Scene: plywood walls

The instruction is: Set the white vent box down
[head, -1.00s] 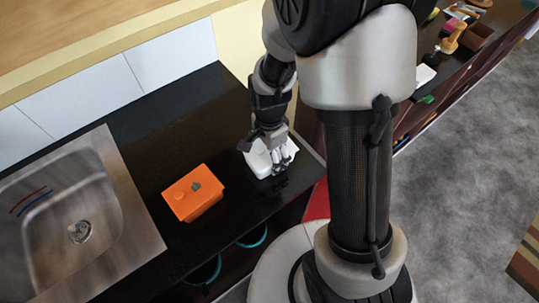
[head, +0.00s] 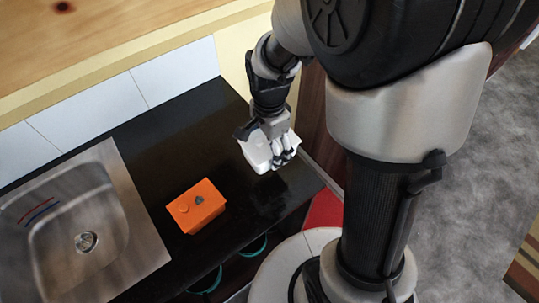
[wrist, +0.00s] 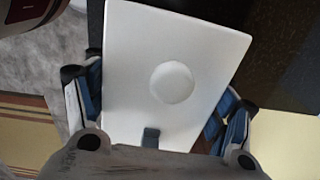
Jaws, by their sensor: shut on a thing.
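The white vent box (head: 257,152) is in my gripper (head: 274,151) near the right end of the black counter (head: 150,150). In the wrist view the white box (wrist: 140,70) fills the middle, with a round shallow dent on its face. The fingers of my gripper (wrist: 160,110) are shut on its two sides. In the head view the box appears above the counter's right end; the gap beneath it is hard to judge. My fingers hide part of the box.
An orange box (head: 197,207) stands on the counter left of my gripper. A steel sink (head: 130,215) is set into the counter further left. The black counter top between the sink and the back wall is clear. A grey floor (head: 480,200) lies to the right.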

